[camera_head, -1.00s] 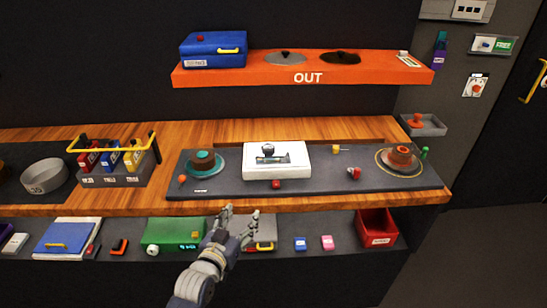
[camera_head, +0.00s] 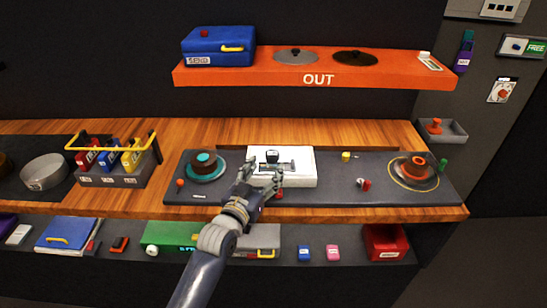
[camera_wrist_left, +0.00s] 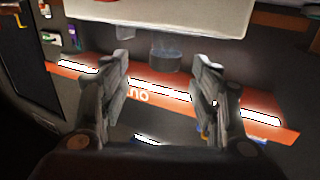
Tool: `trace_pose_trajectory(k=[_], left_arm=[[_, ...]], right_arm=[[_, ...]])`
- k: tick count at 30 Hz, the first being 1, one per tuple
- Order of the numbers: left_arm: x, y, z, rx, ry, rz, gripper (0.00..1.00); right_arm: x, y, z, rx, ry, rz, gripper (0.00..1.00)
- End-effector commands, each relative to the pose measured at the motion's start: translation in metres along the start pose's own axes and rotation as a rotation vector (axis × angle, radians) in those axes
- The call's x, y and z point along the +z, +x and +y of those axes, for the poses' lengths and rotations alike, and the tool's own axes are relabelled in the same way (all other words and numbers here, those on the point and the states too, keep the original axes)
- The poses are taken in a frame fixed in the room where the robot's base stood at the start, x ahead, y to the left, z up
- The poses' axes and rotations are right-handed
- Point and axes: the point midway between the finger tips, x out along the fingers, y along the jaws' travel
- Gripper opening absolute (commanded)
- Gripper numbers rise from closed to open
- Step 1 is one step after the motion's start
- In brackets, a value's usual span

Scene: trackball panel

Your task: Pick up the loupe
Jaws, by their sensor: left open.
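A small dark, round-topped piece (camera_head: 272,155), which looks like the loupe, stands on the white panel box (camera_head: 304,172) in the middle of the dark mat. In the left wrist view a dark short cylinder (camera_wrist_left: 165,58), apparently the same piece, shows beside the white box (camera_wrist_left: 200,12) and between my fingers in the picture. My left gripper (camera_head: 265,172) is open and empty over the near left part of the box, its fingers apart. I cannot tell the gap to the piece. It also shows in the left wrist view (camera_wrist_left: 162,72). My right gripper is not in view.
A teal and brown turntable (camera_head: 204,167) is left of the box, an orange one (camera_head: 414,170) right. Small knobs, one yellow (camera_head: 346,156) and one red (camera_head: 366,184), sit between. The orange OUT shelf (camera_head: 300,79) overhangs behind. A bottle caddy (camera_head: 112,178) stands left.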

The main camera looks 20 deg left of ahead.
Motion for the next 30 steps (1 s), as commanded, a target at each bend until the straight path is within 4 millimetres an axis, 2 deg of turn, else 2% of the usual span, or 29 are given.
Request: trace_pose_trajectory(k=[3,6,13,18,27,29,30], left_arm=[[-0.001,0.012,0.000,0.000,0.000,0.001,0.57],[-0.001,0.017,0.000,0.000,0.000,0.000,0.57],[-0.009,0.045,-0.007,0.000,0.000,0.001,0.57],[-0.005,0.062,-0.007,0.001,0.000,-0.001,0.57],[-0.004,0.066,-0.007,0.001,0.000,-0.001,0.57],[-0.004,0.066,-0.007,0.001,0.000,-0.001,0.46],[-0.004,0.066,-0.007,0.001,0.000,-0.001,0.36]], right_arm=[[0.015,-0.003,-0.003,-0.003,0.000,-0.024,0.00],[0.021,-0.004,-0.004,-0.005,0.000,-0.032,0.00],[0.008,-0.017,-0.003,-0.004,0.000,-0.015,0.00],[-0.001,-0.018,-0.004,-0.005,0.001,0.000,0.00],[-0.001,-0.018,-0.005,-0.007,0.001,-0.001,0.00],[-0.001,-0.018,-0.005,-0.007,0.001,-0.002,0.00],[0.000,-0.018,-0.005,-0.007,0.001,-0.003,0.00]])
